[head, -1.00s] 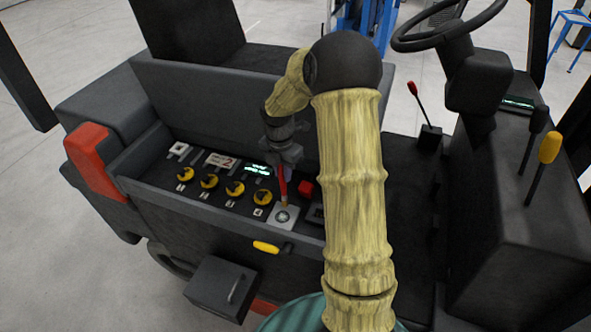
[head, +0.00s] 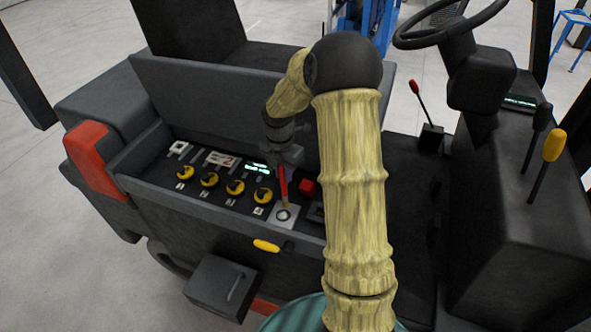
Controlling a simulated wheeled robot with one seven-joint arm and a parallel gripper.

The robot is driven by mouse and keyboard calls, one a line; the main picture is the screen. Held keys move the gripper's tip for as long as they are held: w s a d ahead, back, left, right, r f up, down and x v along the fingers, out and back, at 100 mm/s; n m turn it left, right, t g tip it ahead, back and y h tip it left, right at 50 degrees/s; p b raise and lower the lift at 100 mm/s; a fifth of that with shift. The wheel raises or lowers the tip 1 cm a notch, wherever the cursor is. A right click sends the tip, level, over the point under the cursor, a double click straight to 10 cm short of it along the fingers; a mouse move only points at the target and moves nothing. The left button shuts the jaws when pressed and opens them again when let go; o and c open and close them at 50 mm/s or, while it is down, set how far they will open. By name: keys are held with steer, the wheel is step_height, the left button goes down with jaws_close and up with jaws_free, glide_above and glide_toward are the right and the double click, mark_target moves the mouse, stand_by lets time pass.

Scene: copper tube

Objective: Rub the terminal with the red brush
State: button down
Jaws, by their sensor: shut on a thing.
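My gripper (head: 284,160) is shut on the red brush (head: 283,184), which points down from it. The brush's tip is at the terminal (head: 283,215), a round grey fitting on a light square plate in the panel. The tip appears to meet the terminal's upper part, but I cannot tell whether they touch. My arm hides part of the panel to the right of the terminal.
Several yellow-and-black knobs (head: 235,187) line the panel left of the terminal.

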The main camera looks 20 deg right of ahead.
steer(key=shift+f+b, duration=0.4)
steer(key=shift+f, duration=0.55)
steer(key=shift+s+a+r, duration=0.1)
steer(key=shift+s+a, duration=0.95)
steer(key=shift+a, duration=0.05)
steer(key=shift+s+a+p, duration=0.3)
steer(key=shift+s+a, duration=0.75)
steer(key=shift+s, duration=0.05)
steer(key=shift+w+d+p, duration=0.1)
steer(key=shift+p, duration=0.3)
